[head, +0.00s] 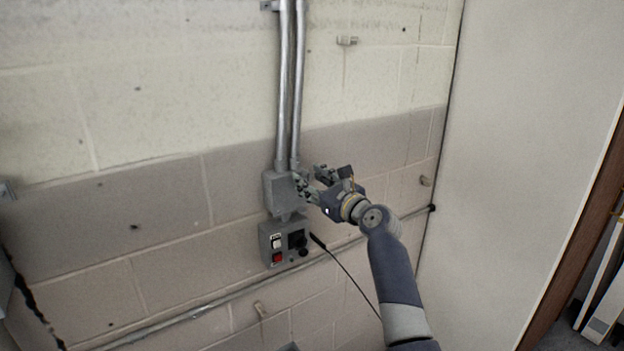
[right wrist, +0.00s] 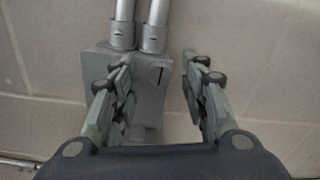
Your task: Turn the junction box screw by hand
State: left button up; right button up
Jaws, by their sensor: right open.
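The grey junction box (head: 279,190) is fixed to the wall at the foot of the metal conduits. In the right wrist view, the box (right wrist: 148,100) lies between and beyond my fingers, with a short dark slot (right wrist: 162,75) on its front; I cannot tell whether this slot is the screw. My right gripper (head: 309,180) is open at the right side of the box in the head view. In the right wrist view, its fingers (right wrist: 160,78) are spread, with nothing between them; the left finger covers part of the box. My left gripper is out of view.
Two conduits (head: 291,90) rise above. A horizontal pipe (head: 205,308) crosses the lower wall.

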grip_shut()
jog(key=shift+n, duration=0.4)
